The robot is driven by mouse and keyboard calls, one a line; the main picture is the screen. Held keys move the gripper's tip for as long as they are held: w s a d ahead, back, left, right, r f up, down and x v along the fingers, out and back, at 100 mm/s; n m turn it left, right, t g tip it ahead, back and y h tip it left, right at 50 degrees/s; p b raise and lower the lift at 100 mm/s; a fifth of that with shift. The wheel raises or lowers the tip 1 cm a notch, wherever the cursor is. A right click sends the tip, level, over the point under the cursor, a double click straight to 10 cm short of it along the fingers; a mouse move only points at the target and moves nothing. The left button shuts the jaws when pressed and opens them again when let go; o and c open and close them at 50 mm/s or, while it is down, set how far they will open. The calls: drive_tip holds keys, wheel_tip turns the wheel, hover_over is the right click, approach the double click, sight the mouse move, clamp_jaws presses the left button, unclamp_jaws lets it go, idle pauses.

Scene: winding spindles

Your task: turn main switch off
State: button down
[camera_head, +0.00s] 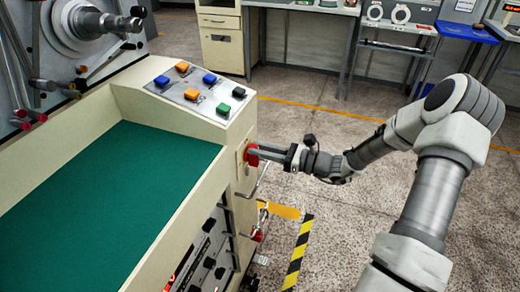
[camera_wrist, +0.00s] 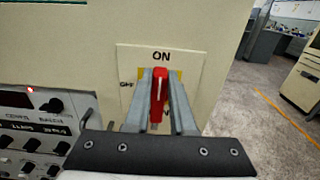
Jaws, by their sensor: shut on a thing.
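The main switch is a red handle (camera_wrist: 159,95) on a pale plate (camera_wrist: 128,60) with a yellow backing, on the side of the cream machine. The handle stands upright and points at the "ON" label; an "OFF" label is on the left of the plate. In the head view the red switch (camera_head: 252,155) shows at the machine's right side. My gripper (camera_wrist: 160,85) has one finger on each side of the handle and is shut on it. It also shows in the head view (camera_head: 262,153), reaching in from the right.
A control panel (camera_wrist: 35,125) with several knobs is left of the switch. The machine's top carries a green mat (camera_head: 110,190) and several coloured push buttons (camera_head: 183,67). Metal handles (camera_head: 258,190) stick out below the switch. The floor to the right is open.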

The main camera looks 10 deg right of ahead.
drive_tip(key=shift+s+n, duration=0.1)
drive_tip(key=shift+n, duration=0.2)
drive_tip(key=n, duration=0.2)
drive_tip(key=n+b, duration=0.1)
drive_tip(key=shift+s+a+f, duration=0.2)
drive_tip(key=shift+s+a, duration=0.1)
drive_tip(key=shift+s, duration=0.05)
drive_tip(key=n, duration=0.1)
drive_tip(key=n+b, duration=0.1)
drive_tip(key=n, duration=0.1)
drive_tip(key=s+n+b, duration=0.1)
drive_tip(key=n, duration=0.1)
drive_tip(key=shift+a+f, duration=0.3)
drive_tip(key=shift+f, duration=0.1)
drive_tip(key=n+b, duration=0.1)
drive_tip(key=f+n+b, duration=0.1)
drive_tip(key=n+b, duration=0.2)
drive_tip(key=n, duration=0.1)
drive_tip(key=shift+s+a+f, duration=0.15)
drive_tip(key=shift+s, duration=0.1)
drive_tip(key=n+b, duration=0.2)
drive_tip(key=shift+f+n+b, duration=0.25)
drive_tip(key=shift+n+b, duration=0.05)
drive_tip(key=shift+b, duration=0.05)
drive_tip(key=shift+s+f+n+b, duration=0.1)
drive_tip(key=shift+n+b, duration=0.7)
drive_tip(key=shift+b, duration=0.05)
drive_tip(key=c, duration=0.8)
unclamp_jaws()
